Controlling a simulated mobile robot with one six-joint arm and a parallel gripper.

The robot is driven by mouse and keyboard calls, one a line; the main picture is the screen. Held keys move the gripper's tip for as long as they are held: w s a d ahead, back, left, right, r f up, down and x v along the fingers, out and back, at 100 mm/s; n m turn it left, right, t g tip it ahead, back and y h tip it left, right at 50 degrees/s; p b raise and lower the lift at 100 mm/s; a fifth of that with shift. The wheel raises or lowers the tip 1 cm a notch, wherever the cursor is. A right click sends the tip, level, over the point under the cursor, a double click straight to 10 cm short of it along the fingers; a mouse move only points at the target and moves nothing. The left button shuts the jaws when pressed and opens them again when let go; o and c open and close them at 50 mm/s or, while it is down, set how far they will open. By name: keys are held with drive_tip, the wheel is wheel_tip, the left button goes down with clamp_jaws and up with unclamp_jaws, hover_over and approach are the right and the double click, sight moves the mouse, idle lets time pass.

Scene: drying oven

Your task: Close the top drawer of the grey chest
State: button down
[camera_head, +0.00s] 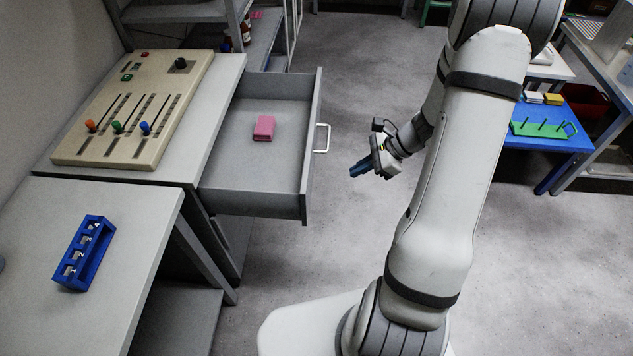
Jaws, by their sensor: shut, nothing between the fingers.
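The grey chest (221,103) stands at the left, with its top drawer (247,172) pulled far out to the right. The drawer front (313,112) carries a white bar handle (322,138). A pink block (264,128) lies on the drawer floor. My gripper (360,168) is shut and empty. It appears to the right of the drawer front and handle, with a gap between them in the picture, and its fingers point left.
A beige slider panel (135,110) lies on the chest top. A grey table (90,270) in front holds a blue rack (84,252). A blue table (545,142) with a green rack (543,129) stands at the right. Clear floor (370,60) lies behind my arm.

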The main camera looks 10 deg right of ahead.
drive_tip(key=w+a+f+m, duration=0.1)
drive_tip(key=w+a+f, duration=0.3)
drive_tip(key=a+f, duration=0.5)
drive_tip(key=shift+a+f+m+t, duration=0.2)
drive_tip(key=shift+f+m+t, duration=0.1)
drive_tip(key=shift+f+m, duration=0.1)
